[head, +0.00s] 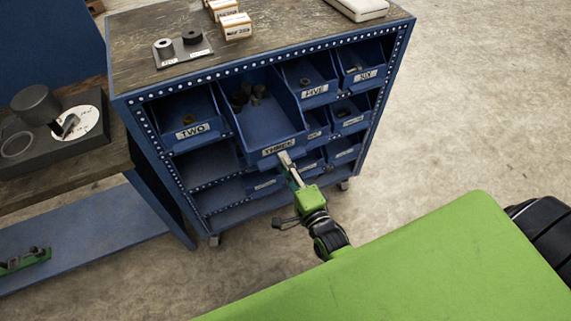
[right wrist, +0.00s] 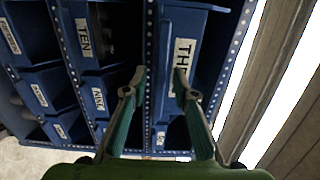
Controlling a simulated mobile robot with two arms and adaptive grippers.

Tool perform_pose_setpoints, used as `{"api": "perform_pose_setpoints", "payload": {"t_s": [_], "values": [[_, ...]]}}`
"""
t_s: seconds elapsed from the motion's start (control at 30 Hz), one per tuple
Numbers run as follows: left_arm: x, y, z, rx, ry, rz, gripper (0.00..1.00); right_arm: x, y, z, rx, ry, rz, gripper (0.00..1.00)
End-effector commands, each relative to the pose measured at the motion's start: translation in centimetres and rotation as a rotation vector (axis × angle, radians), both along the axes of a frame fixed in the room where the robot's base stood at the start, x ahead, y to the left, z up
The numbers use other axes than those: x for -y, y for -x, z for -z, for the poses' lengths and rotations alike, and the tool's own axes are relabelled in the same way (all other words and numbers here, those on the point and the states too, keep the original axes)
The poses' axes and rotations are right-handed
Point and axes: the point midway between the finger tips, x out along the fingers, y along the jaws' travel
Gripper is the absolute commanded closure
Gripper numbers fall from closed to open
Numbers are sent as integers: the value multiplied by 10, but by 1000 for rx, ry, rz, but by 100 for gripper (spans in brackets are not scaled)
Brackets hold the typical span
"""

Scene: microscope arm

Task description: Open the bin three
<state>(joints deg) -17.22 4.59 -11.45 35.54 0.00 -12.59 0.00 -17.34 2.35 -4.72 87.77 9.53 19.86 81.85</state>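Bin three is a blue bin (head: 268,122) with a "THREE" label on its front. In the head view it sticks out of the rack well past bin two, with several dark parts at its back. In the right wrist view the front of bin three (right wrist: 184,30) shows close up, its label partly covered by a finger. My right gripper (head: 286,157) is at the right end of this label. In the right wrist view its two fingers (right wrist: 160,76) stand apart, with a gap between them. Whether they touch the bin is unclear. My left gripper is not in view.
The blue rack (head: 125,103) holds several other labelled bins, such as bin two (head: 187,121) and bin five (head: 310,80). Small boxes and a white case (head: 359,8) lie on top. A workbench (head: 105,160) stands left. Floor on the right is clear.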

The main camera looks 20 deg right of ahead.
Motion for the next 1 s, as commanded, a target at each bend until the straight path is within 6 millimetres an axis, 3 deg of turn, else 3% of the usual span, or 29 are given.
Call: {"api": "perform_pose_setpoints", "payload": {"t_s": [0.23,0.5,0.7,1.0], "values": [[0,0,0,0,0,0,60,1,21,1,-2,0,0,74],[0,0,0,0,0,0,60,3,77,1,-4,0,-1,74],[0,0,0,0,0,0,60,4,109,1,-2,0,-1,74],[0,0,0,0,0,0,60,4,120,0,1,0,0,74]]}}
